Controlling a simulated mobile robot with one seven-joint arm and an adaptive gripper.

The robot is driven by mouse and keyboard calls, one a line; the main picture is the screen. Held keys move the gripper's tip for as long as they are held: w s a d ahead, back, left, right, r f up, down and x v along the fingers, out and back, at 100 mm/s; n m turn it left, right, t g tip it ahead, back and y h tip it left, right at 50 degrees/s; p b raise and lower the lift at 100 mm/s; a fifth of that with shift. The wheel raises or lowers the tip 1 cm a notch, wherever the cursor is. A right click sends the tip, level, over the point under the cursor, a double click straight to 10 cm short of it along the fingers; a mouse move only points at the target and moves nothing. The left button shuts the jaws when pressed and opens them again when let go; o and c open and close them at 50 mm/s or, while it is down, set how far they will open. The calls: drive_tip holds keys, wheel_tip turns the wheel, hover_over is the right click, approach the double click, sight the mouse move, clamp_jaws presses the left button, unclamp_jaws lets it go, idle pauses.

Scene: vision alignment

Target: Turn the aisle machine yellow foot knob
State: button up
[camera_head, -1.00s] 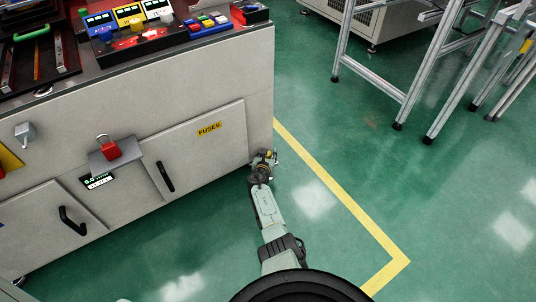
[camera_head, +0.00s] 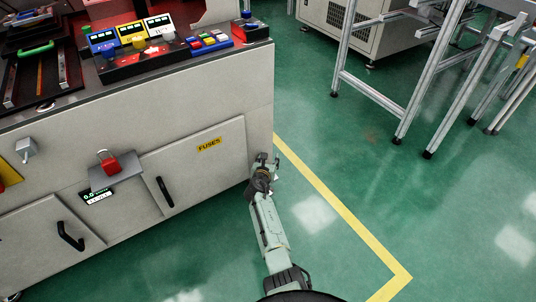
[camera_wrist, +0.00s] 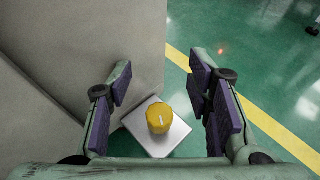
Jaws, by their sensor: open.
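The yellow foot knob (camera_wrist: 159,119) shows in the wrist view as a short round knob with a pale line on its top. It sits on a light grey square plate (camera_wrist: 157,142) low beside the machine's corner. My gripper (camera_wrist: 162,80) is open, with its purple-padded fingers on either side of the knob and apart from it. In the head view my gripper (camera_head: 265,160) is at the lower right corner of the machine (camera_head: 226,97). The knob cannot be made out in the head view.
The machine's side wall (camera_wrist: 80,50) stands close on the left of my gripper. A yellow floor line (camera_head: 340,208) runs on the green floor to the right, which is clear there. Metal frames (camera_head: 420,80) stand at the back right.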

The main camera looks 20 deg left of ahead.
drive_tip(key=shift+r, duration=1.95)
